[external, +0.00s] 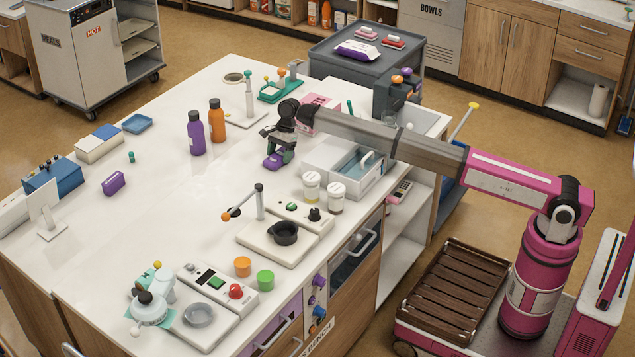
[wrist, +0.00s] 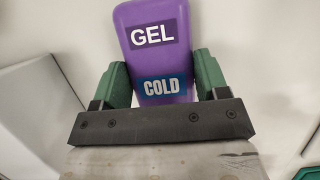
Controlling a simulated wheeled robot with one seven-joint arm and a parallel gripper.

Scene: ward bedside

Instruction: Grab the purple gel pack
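The purple gel pack (external: 273,162) is at the tips of my gripper (external: 279,153), over the white bench top in the external view. In the wrist view the gel pack (wrist: 152,58), labelled "GEL" and "COLD", sits between the two green fingers of my gripper (wrist: 163,75). One finger presses against each side of it, with no clear gap. My gripper is shut on the pack. Its lower end is hidden behind the dark gripper bar. I cannot tell whether it still touches the bench.
A purple bottle (external: 196,133) and an orange bottle (external: 217,121) stand left of my gripper. A grey-white open bin (external: 327,165) and lidded jars (external: 311,187) are at its right. Another purple block (external: 113,184) lies far left. The middle of the bench (external: 175,215) is clear.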

